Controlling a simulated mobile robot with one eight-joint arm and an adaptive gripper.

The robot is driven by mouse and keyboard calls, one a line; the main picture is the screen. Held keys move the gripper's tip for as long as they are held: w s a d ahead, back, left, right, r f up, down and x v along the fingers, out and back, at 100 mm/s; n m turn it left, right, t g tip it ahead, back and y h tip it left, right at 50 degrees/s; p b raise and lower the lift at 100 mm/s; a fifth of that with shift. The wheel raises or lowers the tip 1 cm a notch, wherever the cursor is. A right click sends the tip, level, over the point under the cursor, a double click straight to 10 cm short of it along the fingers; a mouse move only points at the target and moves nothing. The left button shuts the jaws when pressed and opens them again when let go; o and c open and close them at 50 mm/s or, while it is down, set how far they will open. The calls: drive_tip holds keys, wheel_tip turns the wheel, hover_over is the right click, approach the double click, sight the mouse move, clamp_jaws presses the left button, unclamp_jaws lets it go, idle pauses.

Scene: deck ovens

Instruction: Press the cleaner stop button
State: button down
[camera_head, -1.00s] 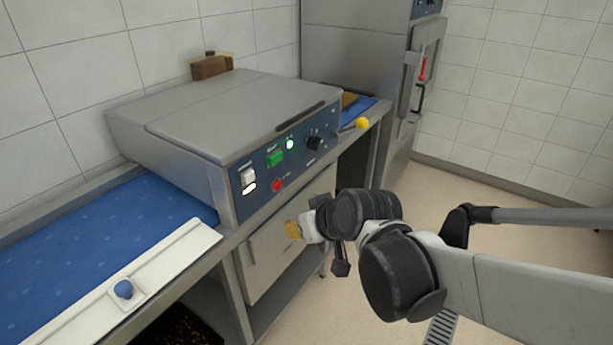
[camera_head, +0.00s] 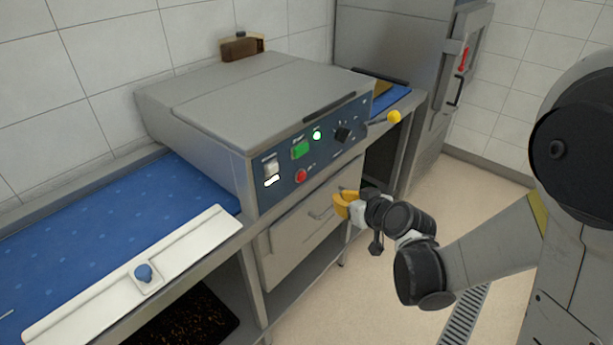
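The cleaner is a grey metal box on the counter, with a blue control panel (camera_head: 325,160) on its front. A red round button (camera_head: 301,176), which looks like the stop button, sits low on the panel. Above it is a green button (camera_head: 300,150), with a lit round lamp (camera_head: 317,135) to its right. My gripper (camera_head: 342,204), with yellow-orange fingertips, is in front of the drawer front below the panel, lower and to the right of the red button, apart from it. Its fingers are too small to tell whether they are open or shut.
A black knob (camera_head: 342,134) and a yellow-tipped lever (camera_head: 393,117) are at the panel's right. A white switch (camera_head: 270,166) is at its left. A drawer handle (camera_head: 322,212) is near my gripper. A blue belt (camera_head: 90,225) with a white bar (camera_head: 190,253) lies left.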

approach(310, 180)
drive_tip(key=shift+w+a+f+p, duration=0.15)
drive_tip(key=shift+w+a, duration=0.2)
drive_tip(key=shift+a, duration=0.3)
drive_tip(key=shift+w+a+f+p, duration=0.15)
drive_tip(key=shift+w+a, duration=0.15)
drive_tip(key=shift+a, duration=0.3)
drive_tip(key=shift+a+r, duration=0.1)
idle(0.9)
drive_tip(key=shift+w+a, duration=0.25)
drive_tip(key=shift+w+a, duration=0.35)
drive_tip(key=shift+a, duration=0.05)
idle(0.8)
idle(0.3)
drive_tip(key=shift+s+d+b, duration=0.35)
drive_tip(key=shift+s+d, duration=0.25)
drive_tip(key=shift+d, duration=0.15)
